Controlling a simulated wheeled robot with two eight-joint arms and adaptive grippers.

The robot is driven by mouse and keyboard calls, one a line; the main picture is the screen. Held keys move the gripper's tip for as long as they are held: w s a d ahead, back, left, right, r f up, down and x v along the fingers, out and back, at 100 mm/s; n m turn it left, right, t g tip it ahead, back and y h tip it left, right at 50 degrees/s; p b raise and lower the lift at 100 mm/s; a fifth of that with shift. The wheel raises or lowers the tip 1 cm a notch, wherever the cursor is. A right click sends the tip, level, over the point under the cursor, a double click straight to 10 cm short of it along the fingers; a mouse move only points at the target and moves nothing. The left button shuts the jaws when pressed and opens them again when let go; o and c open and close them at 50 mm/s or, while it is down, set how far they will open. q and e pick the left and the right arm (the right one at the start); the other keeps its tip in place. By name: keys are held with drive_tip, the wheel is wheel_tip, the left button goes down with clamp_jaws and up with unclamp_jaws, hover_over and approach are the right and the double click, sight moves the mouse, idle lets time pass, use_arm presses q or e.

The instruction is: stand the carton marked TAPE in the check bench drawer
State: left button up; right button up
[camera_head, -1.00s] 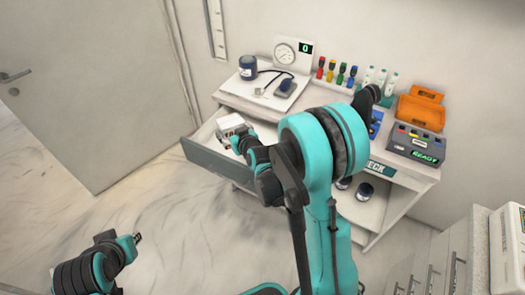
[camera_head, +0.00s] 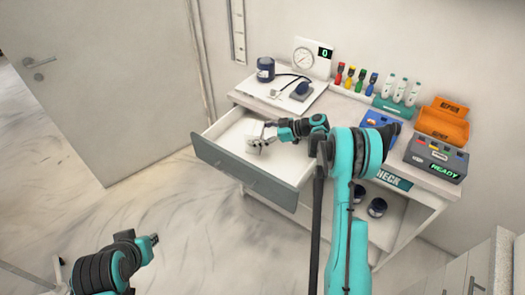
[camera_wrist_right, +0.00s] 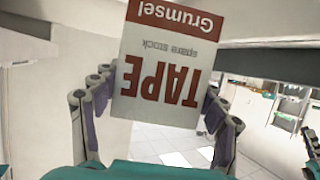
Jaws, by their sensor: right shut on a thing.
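The white and red carton marked TAPE (camera_wrist_right: 160,72) is between the fingers of my right gripper (camera_wrist_right: 158,115) in the right wrist view, its lettering upside down there. In the head view my right gripper (camera_head: 266,137) is shut on the carton (camera_head: 254,130), which is small and partly covered by the fingers. Both are over or inside the open check bench drawer (camera_head: 225,163); I cannot tell whether the carton touches the drawer floor. My left gripper (camera_head: 154,240) is at the lower left, empty and away from the bench; its jaw opening is too small to tell.
Dark jars stand on the shelf below. Floor left of the drawer is clear.

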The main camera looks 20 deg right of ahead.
wheel_tip(320, 180, down, 8)
drive_tip(key=b, duration=0.2)
drive_tip(key=shift+b, duration=0.3)
drive_tip(key=o, duration=1.3)
drive_tip(key=shift+c, duration=0.2)
